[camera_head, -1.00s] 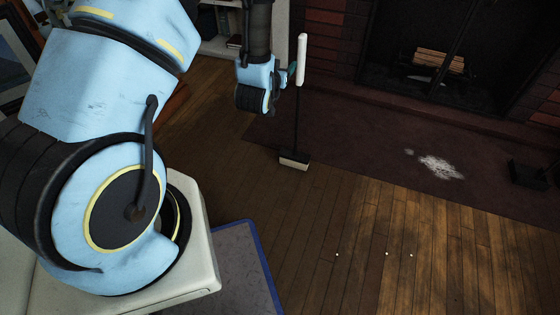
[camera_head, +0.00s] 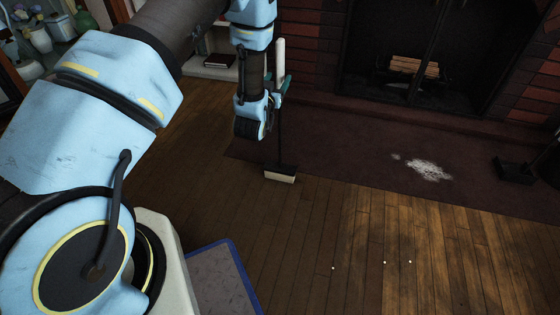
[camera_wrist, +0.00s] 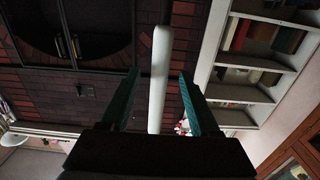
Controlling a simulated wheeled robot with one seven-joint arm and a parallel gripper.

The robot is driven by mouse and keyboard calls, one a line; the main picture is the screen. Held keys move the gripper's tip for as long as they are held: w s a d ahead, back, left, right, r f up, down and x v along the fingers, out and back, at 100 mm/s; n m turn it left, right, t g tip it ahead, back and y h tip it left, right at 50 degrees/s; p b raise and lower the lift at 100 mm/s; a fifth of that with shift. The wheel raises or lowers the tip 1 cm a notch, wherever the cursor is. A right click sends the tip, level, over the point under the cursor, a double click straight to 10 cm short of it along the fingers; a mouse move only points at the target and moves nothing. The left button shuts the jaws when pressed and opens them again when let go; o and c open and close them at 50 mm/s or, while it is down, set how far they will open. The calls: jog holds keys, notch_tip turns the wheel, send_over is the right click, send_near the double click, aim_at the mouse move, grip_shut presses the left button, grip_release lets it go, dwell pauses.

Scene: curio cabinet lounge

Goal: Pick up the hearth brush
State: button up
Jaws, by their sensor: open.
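The hearth brush stands upright on its bristles at the near edge of the dark red rug. Its white handle (camera_head: 280,60) rises beside my gripper (camera_head: 284,84), and its dark head with pale bristles (camera_head: 281,174) is on the floor. In the wrist view the white handle (camera_wrist: 159,75) runs up between the two green fingers of my gripper (camera_wrist: 160,100), with a gap visible on both sides. My gripper is open.
A brick fireplace with logs (camera_head: 415,66) is at the back. White ash (camera_head: 428,170) lies on the rug (camera_head: 330,150). A dark dustpan-like object (camera_head: 516,170) is at the right. Small pale specks (camera_head: 385,262) dot the wood floor. A bookshelf (camera_head: 212,66) stands behind my arm.

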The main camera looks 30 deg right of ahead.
jog(key=shift+x, duration=1.55)
jog(key=shift+c, duration=0.2)
grip_shut()
jog(key=shift+r, duration=0.15)
